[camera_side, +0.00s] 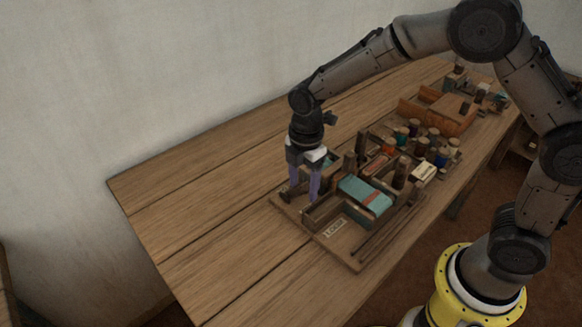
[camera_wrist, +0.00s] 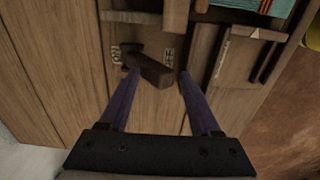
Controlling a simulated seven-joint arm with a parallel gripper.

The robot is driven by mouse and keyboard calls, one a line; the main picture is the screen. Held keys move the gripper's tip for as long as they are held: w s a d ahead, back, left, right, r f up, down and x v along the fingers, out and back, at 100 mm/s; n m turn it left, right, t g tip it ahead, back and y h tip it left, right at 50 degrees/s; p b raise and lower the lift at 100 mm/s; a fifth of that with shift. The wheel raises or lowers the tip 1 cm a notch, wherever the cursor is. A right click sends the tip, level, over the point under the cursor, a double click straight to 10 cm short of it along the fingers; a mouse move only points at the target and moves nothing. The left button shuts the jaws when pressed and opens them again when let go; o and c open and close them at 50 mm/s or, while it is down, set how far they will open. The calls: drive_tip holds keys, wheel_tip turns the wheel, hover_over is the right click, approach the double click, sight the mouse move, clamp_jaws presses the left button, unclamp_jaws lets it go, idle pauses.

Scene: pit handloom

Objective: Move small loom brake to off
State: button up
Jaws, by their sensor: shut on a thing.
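The small loom (camera_side: 345,246) is a wooden board with posts, beams and a teal cloth with a red stripe (camera_side: 365,196). Its brake is a dark wooden lever (camera_wrist: 152,70), seen in the wrist view between two small pale labels. The lettering on the left label (camera_wrist: 117,54) and the right label (camera_wrist: 168,57) is too small to read surely. My gripper (camera_side: 304,194) points down at the loom's left end. In the wrist view its purple fingers (camera_wrist: 157,75) are shut on the brake lever, one on each side. The fingers hide the lever from the side.
Several thread spools (camera_side: 425,145) stand behind the cloth on the right. An orange-brown wooden tray (camera_side: 440,112) is farther back. Wooden posts and beams (camera_wrist: 205,50) rise close to the right finger in the wrist view. The table (camera_side: 200,205) is bare left of the loom.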

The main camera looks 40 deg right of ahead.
drive_tip(key=shift+s+d+f, duration=0.1)
drive_tip(key=shift+s+f, duration=0.35)
drive_tip(key=shift+s, duration=0.05)
drive_tip(key=shift+o, duration=0.8)
drive_tip(key=shift+w+r, duration=0.15)
drive_tip(key=shift+r, duration=1.65)
drive_tip(key=shift+w+r, duration=0.15)
drive_tip(key=shift+r, duration=1.6)
